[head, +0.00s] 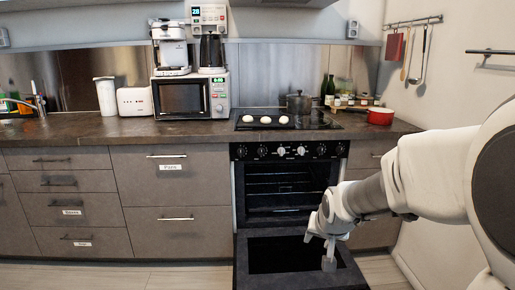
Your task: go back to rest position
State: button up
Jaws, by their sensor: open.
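My gripper (319,250) hangs at the end of my white arm, which reaches in from the right. It is open and empty, pointing down over the lowered oven door (262,281). I cannot tell whether its fingertips touch the door. The oven (238,200) stands open below the counter, with its door folded down and racks showing inside its dark cavity.
The counter (120,129) carries a microwave (181,97), a toaster (134,102), a dark pot (299,103) and a red pan (380,116) near my arm. Grey drawers (172,190) flank the oven on the left. A wall (460,85) stands close on the right.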

jog(key=s+r+n, duration=0.1)
jog(key=s+r, duration=0.3)
jog(key=s, duration=0.8)
jog(key=s+r+n+g, duration=0.1)
jog(key=s+r, duration=0.3)
jog(key=s, duration=0.9)
jog(key=shift+s+a+n, duration=0.2)
jog(key=shift+a+n, duration=0.2)
jog(key=shift+n, duration=0.3)
notch_tip(320, 180, up, 28)
jog(key=p, duration=2.7)
jog(key=shift+f, duration=0.25)
jog(key=shift+w+d+f, duration=0.1)
jog(key=shift+d, duration=0.05)
